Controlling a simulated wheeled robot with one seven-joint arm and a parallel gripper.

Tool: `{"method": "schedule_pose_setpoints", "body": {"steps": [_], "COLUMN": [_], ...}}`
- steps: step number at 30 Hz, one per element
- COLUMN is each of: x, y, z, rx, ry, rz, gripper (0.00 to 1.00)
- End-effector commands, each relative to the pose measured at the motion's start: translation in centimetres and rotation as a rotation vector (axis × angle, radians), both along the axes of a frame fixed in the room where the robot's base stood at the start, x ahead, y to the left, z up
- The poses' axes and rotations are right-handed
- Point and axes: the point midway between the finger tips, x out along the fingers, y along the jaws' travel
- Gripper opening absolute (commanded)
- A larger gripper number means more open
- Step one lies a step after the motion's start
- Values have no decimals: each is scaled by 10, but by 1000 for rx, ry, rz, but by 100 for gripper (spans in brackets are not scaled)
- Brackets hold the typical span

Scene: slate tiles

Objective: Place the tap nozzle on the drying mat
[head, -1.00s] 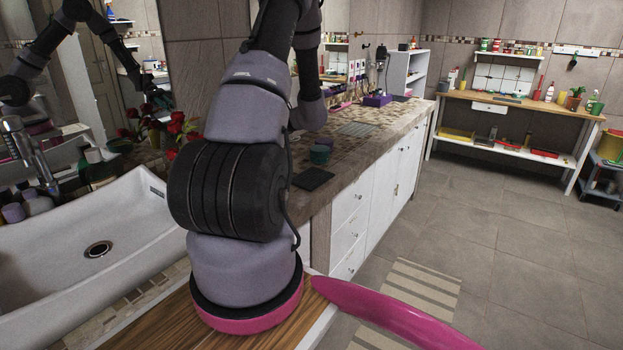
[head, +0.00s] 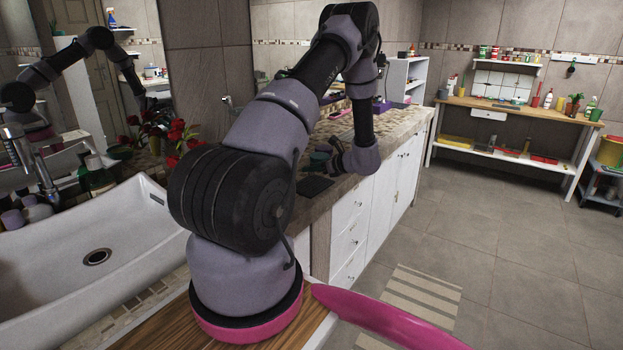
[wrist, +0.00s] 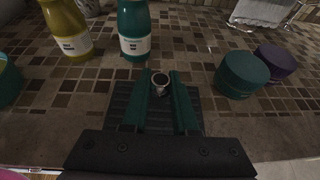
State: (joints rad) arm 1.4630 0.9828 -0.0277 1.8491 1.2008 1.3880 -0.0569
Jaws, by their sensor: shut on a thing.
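The tap nozzle (wrist: 160,79), a small silvery ring-shaped piece, is between the tips of my gripper's green fingers in the wrist view. My gripper (wrist: 160,86) is shut on it. The drying mat (wrist: 121,92) is dark and ribbed and lies on the tiled counter beneath the fingers. I cannot tell whether the nozzle touches the mat or is above it. In the head view the dark mat (head: 315,186) lies near the counter's front edge.
In the wrist view a yellow bottle (wrist: 66,30) and a teal bottle (wrist: 133,32) stand beyond the mat. A teal jar (wrist: 241,73) and a purple jar (wrist: 276,60) stand to the right. Another teal object (wrist: 8,80) is at the left edge. A white sink (head: 90,270) is at left.

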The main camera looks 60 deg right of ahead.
Motion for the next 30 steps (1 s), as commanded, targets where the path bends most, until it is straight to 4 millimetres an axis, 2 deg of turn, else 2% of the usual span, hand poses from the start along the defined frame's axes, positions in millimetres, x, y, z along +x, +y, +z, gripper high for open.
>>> {"method": "schedule_pose_setpoints", "body": {"steps": [8, 18, 19, 21, 30], "x": [0, 0, 0, 0, 0], "y": [0, 0, 0, 0, 0], "z": [-34, -38, -39, -38, -37], "rx": [1, 0, 0, -1, -1], "ry": [0, 0, 0, 0, 0], "rz": [-1, 0, 0, 0, 0], "gripper": [0, 0, 31, 57, 57]}}
